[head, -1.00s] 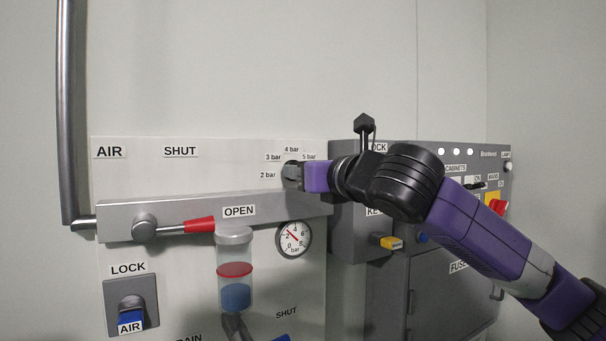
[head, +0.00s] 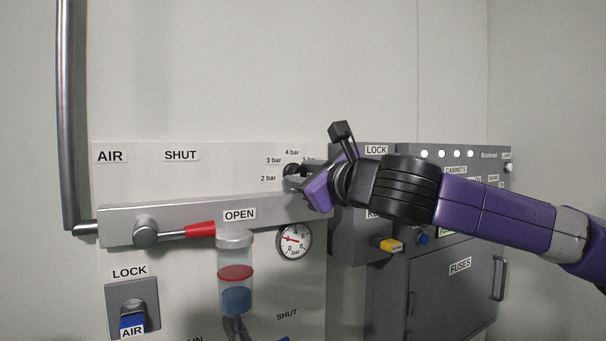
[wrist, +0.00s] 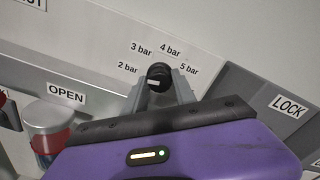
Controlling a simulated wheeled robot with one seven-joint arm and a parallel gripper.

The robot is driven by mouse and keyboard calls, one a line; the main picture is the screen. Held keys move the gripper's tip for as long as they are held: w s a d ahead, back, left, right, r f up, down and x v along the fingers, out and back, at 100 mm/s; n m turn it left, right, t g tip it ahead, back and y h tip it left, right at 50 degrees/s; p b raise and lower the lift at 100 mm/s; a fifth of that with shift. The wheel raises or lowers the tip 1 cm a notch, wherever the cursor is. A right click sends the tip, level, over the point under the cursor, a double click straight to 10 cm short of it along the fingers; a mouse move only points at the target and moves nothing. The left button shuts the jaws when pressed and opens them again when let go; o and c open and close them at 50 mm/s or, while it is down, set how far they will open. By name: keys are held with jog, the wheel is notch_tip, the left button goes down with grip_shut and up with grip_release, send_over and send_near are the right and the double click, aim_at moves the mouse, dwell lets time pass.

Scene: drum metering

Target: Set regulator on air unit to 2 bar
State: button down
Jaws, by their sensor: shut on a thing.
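The regulator knob (wrist: 158,74) is black and round with a white mark. It sits on the white air panel under the labels 2 bar, 3 bar, 4 bar and 5 bar. In the head view the knob (head: 291,170) is partly hidden by my fingers. My gripper (head: 291,180) is shut on the knob and tilted. In the wrist view the fingers of my gripper (wrist: 161,90) lie on either side of it. The white mark shows low on the knob; its exact setting is hard to tell. The round gauge (head: 294,241) has a red needle pointing left, slightly upward.
Below the knob a grey bar (head: 185,215) carries a red-tipped lever (head: 200,230) beside OPEN. A clear filter bowl (head: 235,257) hangs below it. A grey cabinet (head: 450,270) stands at right. The wall above is free.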

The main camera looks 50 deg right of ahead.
jog(key=shift+f, duration=0.15)
jog(key=c, duration=1)
grip_release()
jog(key=shift+b+v, duration=0.45)
jog(key=shift+v, duration=3.45)
